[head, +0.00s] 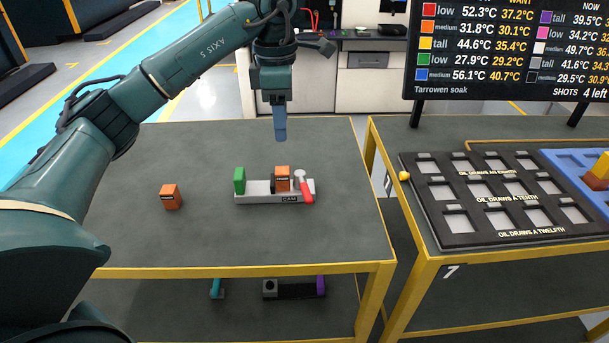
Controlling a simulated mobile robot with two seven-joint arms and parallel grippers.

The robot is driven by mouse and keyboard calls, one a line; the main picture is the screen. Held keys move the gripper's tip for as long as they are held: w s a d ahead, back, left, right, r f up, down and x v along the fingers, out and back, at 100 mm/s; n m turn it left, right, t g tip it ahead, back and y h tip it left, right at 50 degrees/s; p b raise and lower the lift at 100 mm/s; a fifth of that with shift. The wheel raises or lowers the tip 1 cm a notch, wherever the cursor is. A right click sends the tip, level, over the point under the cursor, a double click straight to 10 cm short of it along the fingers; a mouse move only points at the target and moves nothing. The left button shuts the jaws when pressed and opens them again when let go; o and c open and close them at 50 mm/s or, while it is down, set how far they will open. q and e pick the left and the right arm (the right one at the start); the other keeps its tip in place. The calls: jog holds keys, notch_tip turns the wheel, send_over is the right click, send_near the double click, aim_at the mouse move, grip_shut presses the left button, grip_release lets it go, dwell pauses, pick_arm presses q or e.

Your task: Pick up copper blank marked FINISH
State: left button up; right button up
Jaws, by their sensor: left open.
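A copper-orange block (171,198) with a small dark label stands alone on the left table. A second copper-orange block (282,173), also with a dark label, sits in a grey fixture (262,197) marked CAM. Both block labels are too small to read, so I cannot tell which one says FINISH. My left gripper (280,136) points down above the back of the table, behind and above the fixture, apart from both blocks. It is open with nothing visible in it. My right gripper is out of view.
A green block (239,180) stands at the fixture's left end, and a red-handled clamp (304,187) at its right. A black slotted tray (445,237) lies on the right table, beside a blue tray (568,161). A gap separates the tables. The left table's front is clear.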

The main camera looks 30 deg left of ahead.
aim_at(282, 170)
pick_arm(q)
jog(key=f, duration=0.5)
jog(key=f+b, duration=0.1)
jog(key=f, duration=0.1)
jog(key=shift+s+a+f, duration=0.1)
jog(key=shift+a+f, duration=0.1)
jog(key=shift+a, duration=0.05)
jog(key=f, duration=0.4)
jog(key=shift+s+d+f+p, duration=0.1)
jog(key=shift+s+d+p, duration=0.15)
jog(key=shift+d+p, duration=0.05)
jog(key=shift+f, duration=0.55)
jog(key=shift+c, duration=0.5)
grip_shut()
